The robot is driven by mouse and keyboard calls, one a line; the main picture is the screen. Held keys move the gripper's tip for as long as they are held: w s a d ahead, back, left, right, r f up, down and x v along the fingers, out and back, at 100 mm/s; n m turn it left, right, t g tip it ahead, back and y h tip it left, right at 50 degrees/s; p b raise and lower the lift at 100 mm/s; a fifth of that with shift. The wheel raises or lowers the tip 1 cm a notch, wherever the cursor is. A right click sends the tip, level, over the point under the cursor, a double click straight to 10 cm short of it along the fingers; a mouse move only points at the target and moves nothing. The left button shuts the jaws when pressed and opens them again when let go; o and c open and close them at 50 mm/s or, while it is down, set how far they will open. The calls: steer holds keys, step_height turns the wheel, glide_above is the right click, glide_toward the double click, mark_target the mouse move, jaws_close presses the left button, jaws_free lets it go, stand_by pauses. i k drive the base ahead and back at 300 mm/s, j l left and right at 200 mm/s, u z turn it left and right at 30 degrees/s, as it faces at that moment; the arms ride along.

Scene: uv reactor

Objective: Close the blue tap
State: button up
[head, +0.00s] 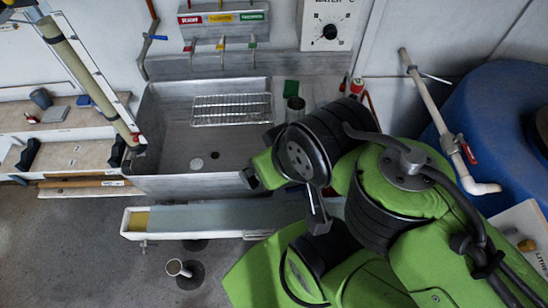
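A small bluish lever (160,37) sits on a thin pipe on the back wall, left of the sink. It looks like the blue tap, but it is too small to tell whether it is open or shut. My gripper (318,218) appears at the end of my green and black arm, in front of the sink's right side. It is well apart from the bluish lever, to its lower right. My arm hides much of the gripper, and its finger opening cannot be made out.
A metal sink (165,120) with a wire rack (232,109) stands at the back wall. Small taps with coloured handles hang above it. A white pipe with a red valve (468,150) and a large blue tank (500,115) stand right. A long trough (215,219) lies before the sink.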

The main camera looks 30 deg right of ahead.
mark_target(145, 35)
steer(key=j+u, duration=0.2)
steer(key=i+j+u, duration=0.25)
steer(key=j, duration=0.15)
steer(key=j+u, duration=0.2)
steer(key=i+j+u, duration=0.1)
steer(key=i, duration=0.3)
